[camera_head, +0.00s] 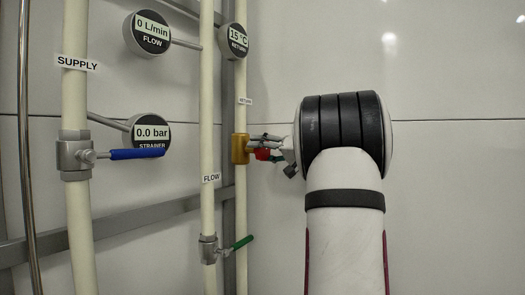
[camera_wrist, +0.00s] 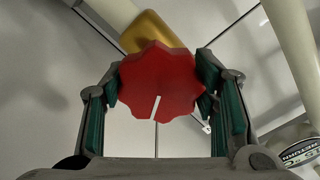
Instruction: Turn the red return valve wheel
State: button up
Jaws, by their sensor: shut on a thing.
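The red return valve wheel (camera_wrist: 160,78) is lobed, with a white line mark pointing down and slightly left in the wrist view. It sits in front of the brass valve body (camera_wrist: 155,32). My gripper (camera_wrist: 158,88) is shut on the wheel, with a green-padded finger on each side of its rim. In the head view the brass body (camera_head: 240,148) is on the return pipe. The wheel (camera_head: 263,154) is partly hidden there by my gripper (camera_head: 268,145), which reaches in from the right.
The supply pipe has a blue lever (camera_head: 136,154). The flow pipe has a green lever (camera_head: 242,242) below the brass valve. Gauges read 0 L/min (camera_head: 152,33), 0.0 bar (camera_head: 152,133) and 15 °C (camera_head: 236,40). The wall at right is bare.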

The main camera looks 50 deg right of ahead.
jog(key=m+p, duration=0.2)
jog(key=m, duration=0.2)
jog(key=shift+r+m, duration=0.15)
jog(key=shift+m, duration=0.15)
jog(key=m+p, duration=0.2)
jog(key=m, duration=0.2)
jog(key=shift+m+p, duration=0.3)
jog(key=shift+p, duration=0.1)
jog(key=m+p, duration=0.3)
jog(key=m, duration=0.1)
jog(key=shift+s+r+m, duration=0.1)
jog(key=shift+m, duration=0.2)
jog(key=m+p, duration=0.4)
jog(key=shift+m, duration=0.3)
jog(key=m+p, duration=0.8)
jog(key=m, duration=0.1)
jog(key=m+p, duration=0.3)
jog(key=m, duration=0.2)
jog(key=shift+d+p, duration=0.1)
jog(key=shift+p, duration=0.2)
jog(key=shift+f+m+p, duration=0.15)
jog(key=shift+m+p, duration=0.35)
jog(key=shift+m, duration=0.65)
jog(key=shift+f+m+p, duration=0.1)
jog(key=shift+m+p, duration=0.35)
jog(key=shift+m, duration=0.7)
